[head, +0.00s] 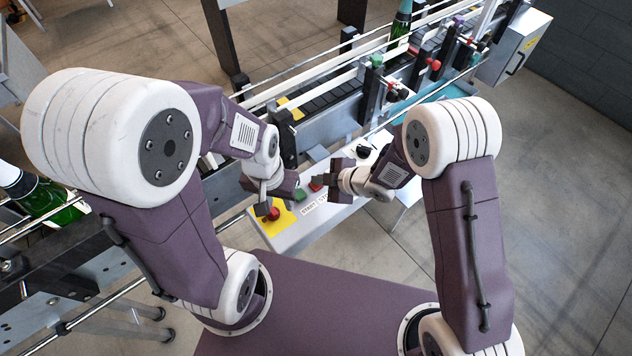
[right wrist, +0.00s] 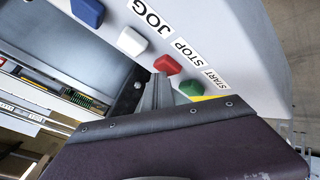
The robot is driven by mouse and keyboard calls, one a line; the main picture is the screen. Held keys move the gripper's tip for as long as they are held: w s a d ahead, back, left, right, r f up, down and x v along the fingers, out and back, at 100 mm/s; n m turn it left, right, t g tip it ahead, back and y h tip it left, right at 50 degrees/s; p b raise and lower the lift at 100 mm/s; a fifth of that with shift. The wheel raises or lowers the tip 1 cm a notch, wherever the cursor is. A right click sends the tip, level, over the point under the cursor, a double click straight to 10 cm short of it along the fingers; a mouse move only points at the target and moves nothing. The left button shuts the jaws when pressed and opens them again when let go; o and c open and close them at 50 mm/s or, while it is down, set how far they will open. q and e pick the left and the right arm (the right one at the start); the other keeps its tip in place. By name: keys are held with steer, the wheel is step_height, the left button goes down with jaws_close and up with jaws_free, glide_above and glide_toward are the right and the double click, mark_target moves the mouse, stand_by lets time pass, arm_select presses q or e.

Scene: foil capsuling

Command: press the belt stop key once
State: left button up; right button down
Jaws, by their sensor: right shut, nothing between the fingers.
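The belt stop key is the red key (right wrist: 167,64) beside the STOP label on the grey control panel (right wrist: 238,50) in the right wrist view. It also shows as a small red key (head: 316,186) in the head view, partly covered. My right gripper (head: 330,188) is shut and empty over the panel. In the right wrist view its fingertips (right wrist: 158,80) are close to the red key's lower left; I cannot tell whether they touch it. My left gripper (head: 256,197) hangs near the panel's left end, by the yellow plate; its jaw opening is unclear.
A green START key (right wrist: 191,88), a white key (right wrist: 132,41) and a blue key (right wrist: 88,11) flank the stop key. A red mushroom button (head: 272,213) sits on the yellow plate. The conveyor (head: 330,95) runs behind the panel. A green bottle (head: 48,200) stands at left.

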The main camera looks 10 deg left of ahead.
steer(key=shift+r+p, duration=0.85)
steer(key=shift+r, duration=0.1)
step_height(320, 180, up, 5)
steer(key=p, duration=0.4)
stand_by(0.6)
